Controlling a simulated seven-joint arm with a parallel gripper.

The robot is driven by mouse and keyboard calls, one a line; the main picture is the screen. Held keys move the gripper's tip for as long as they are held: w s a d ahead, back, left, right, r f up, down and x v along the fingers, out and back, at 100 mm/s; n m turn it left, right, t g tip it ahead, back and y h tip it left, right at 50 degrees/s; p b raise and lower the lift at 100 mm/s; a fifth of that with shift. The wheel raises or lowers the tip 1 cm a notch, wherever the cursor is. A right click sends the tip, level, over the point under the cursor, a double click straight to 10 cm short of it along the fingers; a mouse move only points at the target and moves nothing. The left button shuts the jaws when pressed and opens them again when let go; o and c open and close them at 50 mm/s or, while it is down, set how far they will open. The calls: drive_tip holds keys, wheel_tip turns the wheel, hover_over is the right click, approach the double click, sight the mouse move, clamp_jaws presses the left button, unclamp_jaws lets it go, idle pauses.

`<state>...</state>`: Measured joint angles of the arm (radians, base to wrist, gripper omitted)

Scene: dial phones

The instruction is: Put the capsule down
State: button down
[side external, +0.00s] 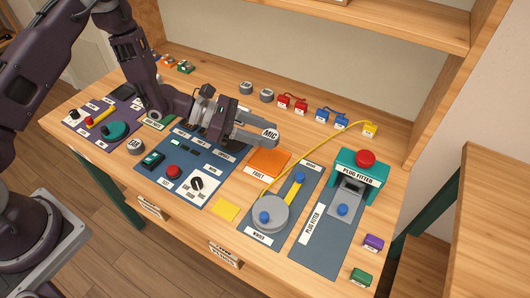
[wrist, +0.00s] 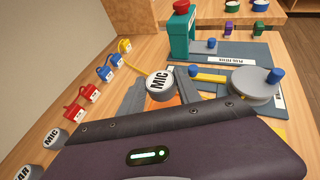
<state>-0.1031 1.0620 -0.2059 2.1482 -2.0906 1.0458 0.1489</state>
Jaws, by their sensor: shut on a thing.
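A round grey capsule with a white MIC label (side external: 271,134) is at the tips of my gripper (side external: 258,136), whose jaws are shut on it. It hangs above the back edge of the orange FAULT pad (side external: 268,163). In the wrist view the same held capsule (wrist: 160,84) shows at the fingertips, label facing the camera, with the orange pad partly hidden under the fingers. Whether the capsule touches anything below cannot be told.
Other grey capsules stand at the back (side external: 246,87) and by the blue panel (side external: 135,147). Red plugs (side external: 291,103), blue plugs (side external: 331,117) and a yellow plug with cable (side external: 370,129) line the back. The winder (side external: 269,214) and green plug fitter (side external: 362,176) stand right of the pad.

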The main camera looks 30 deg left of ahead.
sight(264, 159)
wheel_tip(264, 159, down, 7)
drive_tip(key=shift+r, duration=0.2)
drive_tip(key=shift+f, duration=0.1)
drive_tip(key=c, duration=0.8)
unclamp_jaws()
drive_tip(key=shift+c, duration=0.2)
drive_tip(key=v, duration=1.2)
drive_tip(key=shift+a, duration=0.15)
